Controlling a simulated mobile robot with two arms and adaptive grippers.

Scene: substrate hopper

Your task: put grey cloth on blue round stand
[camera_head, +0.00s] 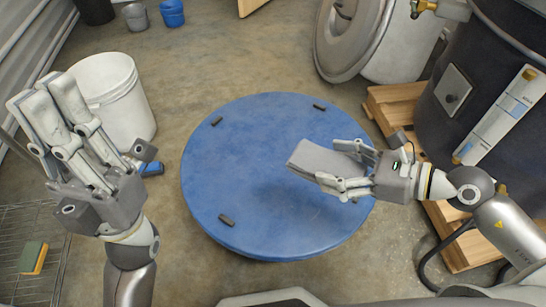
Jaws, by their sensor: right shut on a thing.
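The blue round stand (240,190) is a wide, low disc in the middle of the head view, with several small dark blocks near its rim. My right gripper (332,163) is shut on the grey cloth (312,160), which looks like a flat folded piece. It holds the cloth over the right part of the stand; whether the cloth touches the top is hard to tell. My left gripper (40,95) is at the left, away from the stand, with its fingers apart and nothing between them.
A white bucket (115,95) stands behind my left gripper. A wooden pallet (395,100) and a dark tank (490,60) are at the right. A large grey lidded drum (400,45) stands at the back. A sponge (32,258) lies on a wire rack (30,225) at lower left.

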